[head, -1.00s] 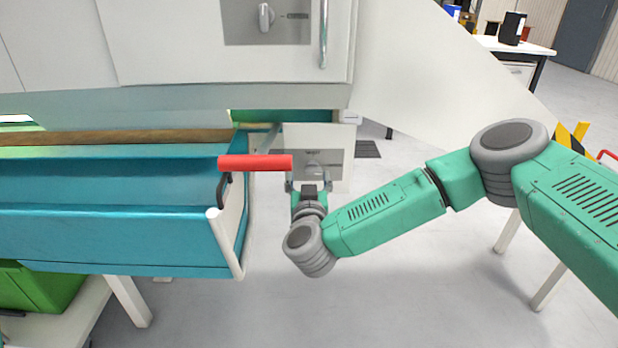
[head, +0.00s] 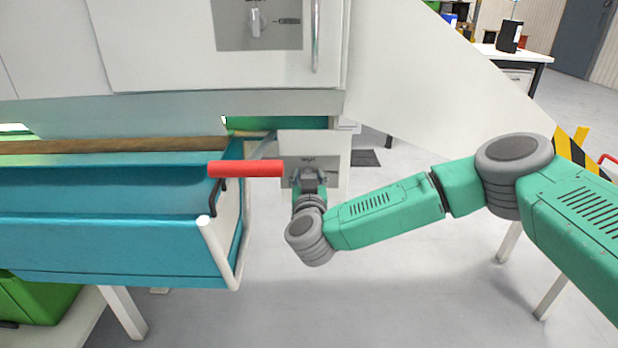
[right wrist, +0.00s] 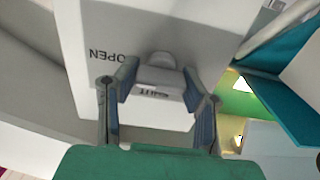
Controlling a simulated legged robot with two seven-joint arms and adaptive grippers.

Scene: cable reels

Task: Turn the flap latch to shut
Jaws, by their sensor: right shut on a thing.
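The flap latch is a grey knob (right wrist: 160,60) on a plate (head: 290,167) on a small white box below the cabinet. In the right wrist view the plate reads OPEN to one side, and SHUT shows between my fingers. My right gripper (head: 309,179) is shut on the knob; in the right wrist view its fingers (right wrist: 161,83) stand on either side of it. In the head view the gripper hides most of the knob, so its turn is hard to read there. My left gripper is not in view.
A teal trough (head: 110,240) with a red handle (head: 245,169) stands close to the left of my right gripper. A second knob plate (head: 285,32) is on the white cabinet above. A green bin (head: 40,300) is at lower left. Floor is clear below my right arm.

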